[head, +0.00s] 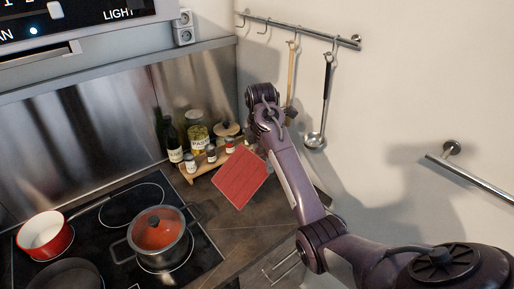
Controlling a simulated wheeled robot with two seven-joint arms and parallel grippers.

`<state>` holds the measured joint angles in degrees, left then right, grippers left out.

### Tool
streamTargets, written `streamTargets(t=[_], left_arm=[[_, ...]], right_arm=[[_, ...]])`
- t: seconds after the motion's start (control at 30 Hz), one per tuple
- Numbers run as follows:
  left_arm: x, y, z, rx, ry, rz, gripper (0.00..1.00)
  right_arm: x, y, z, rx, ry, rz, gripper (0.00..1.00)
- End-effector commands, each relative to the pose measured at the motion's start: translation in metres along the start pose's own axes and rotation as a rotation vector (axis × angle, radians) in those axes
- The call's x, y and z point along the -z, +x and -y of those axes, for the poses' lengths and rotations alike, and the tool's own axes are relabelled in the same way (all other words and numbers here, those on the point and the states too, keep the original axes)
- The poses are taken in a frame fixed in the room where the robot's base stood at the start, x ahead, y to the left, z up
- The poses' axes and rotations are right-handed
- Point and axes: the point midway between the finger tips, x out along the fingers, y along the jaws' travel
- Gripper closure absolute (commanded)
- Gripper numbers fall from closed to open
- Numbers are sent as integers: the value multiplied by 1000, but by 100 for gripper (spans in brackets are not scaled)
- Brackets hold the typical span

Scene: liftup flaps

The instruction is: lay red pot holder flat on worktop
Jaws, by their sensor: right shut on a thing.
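The red pot holder (241,178) is a square cloth, tilted and held up above the right part of the dark worktop (232,233). My right arm comes in from the right, and its gripper (262,150) is shut on the pot holder near its upper right corner. The fingertips are partly hidden by my wrist. My left gripper is not in view.
A wooden rack (202,167) with bottles and jars stands at the back, behind the pot holder. A lidded pot (158,235) and a red saucepan (45,235) stand on the black hob to the left. A ladle (317,140) hangs from the wall rail.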

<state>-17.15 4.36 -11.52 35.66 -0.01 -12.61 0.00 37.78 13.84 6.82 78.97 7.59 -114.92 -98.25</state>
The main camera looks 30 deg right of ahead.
Motion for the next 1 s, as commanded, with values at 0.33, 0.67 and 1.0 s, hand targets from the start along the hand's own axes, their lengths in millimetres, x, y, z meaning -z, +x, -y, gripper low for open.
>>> streamTargets(t=[0.33, 0.67, 1.0], left_arm=[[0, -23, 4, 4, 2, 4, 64], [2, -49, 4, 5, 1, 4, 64], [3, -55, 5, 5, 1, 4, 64]], right_arm=[[-23, 40, 9, 52, 450, -235, 44], [-24, 97, 36, -32, 926, -495, 44], [-19, 121, 50, -95, 1068, -566, 44]])
